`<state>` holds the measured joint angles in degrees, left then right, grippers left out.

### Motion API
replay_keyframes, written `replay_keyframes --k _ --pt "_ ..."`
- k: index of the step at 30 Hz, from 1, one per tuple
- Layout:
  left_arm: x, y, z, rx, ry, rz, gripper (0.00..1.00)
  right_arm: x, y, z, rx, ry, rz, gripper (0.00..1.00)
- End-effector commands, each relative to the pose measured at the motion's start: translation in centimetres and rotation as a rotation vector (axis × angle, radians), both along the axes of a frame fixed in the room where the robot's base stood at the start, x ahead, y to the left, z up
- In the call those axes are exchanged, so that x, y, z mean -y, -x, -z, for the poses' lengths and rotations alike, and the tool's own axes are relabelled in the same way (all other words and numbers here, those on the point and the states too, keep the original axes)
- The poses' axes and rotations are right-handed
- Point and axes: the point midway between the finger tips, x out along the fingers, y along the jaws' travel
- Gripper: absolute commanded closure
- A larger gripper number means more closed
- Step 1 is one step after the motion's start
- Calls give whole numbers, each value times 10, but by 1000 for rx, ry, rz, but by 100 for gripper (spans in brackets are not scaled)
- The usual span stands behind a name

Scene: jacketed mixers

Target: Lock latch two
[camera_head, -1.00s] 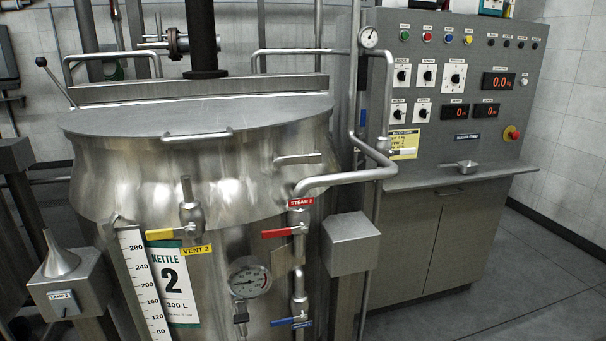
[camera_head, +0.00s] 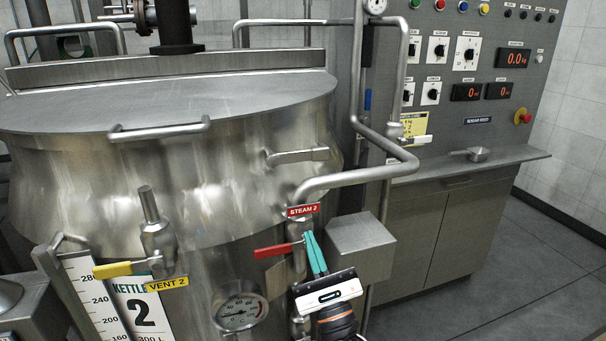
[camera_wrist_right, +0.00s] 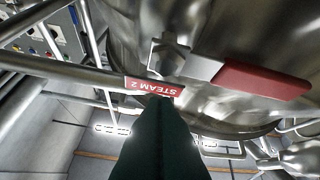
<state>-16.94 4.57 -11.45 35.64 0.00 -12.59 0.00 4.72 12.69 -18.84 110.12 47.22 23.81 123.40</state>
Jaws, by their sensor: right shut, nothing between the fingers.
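Kettle 2 (camera_head: 230,185) stands at the left with its lid (camera_head: 170,100) down. A grey metal lever (camera_head: 298,156), which looks like the latch, sits on the kettle's right side below the lid rim, lying nearly level. No latch label is readable. My right gripper (camera_head: 312,240), with teal fingers, is shut and empty, pointing up just below the STEAM 2 label (camera_head: 303,211) and below the lever, apart from it. In the wrist view its dark fingers (camera_wrist_right: 158,105) lie together near the STEAM 2 label (camera_wrist_right: 155,87). My left gripper is out of view.
A red valve handle (camera_head: 278,250) is close left of my right fingers; it also shows in the wrist view (camera_wrist_right: 262,80). A bent pipe (camera_head: 350,178) crosses above right. A grey box (camera_head: 360,245) is to the right. A yellow VENT 2 handle (camera_head: 125,268) and gauge (camera_head: 240,308) are lower left.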

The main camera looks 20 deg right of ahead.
Motion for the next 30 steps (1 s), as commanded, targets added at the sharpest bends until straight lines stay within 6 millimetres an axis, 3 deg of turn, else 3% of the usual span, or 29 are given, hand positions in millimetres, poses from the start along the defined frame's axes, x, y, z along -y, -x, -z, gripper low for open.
replay_keyframes --k 3,6,17,23,30 --pt "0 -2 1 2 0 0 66 7 6 -23 62 -147 -66 100" --pt "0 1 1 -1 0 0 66 10 8 -30 83 -201 -92 100" --pt "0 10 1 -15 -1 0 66 11 8 -33 88 -211 -97 100" --pt "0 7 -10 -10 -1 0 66 10 -8 -51 89 -211 -94 100" --pt "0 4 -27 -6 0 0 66 9 -39 -83 88 -211 -95 100"
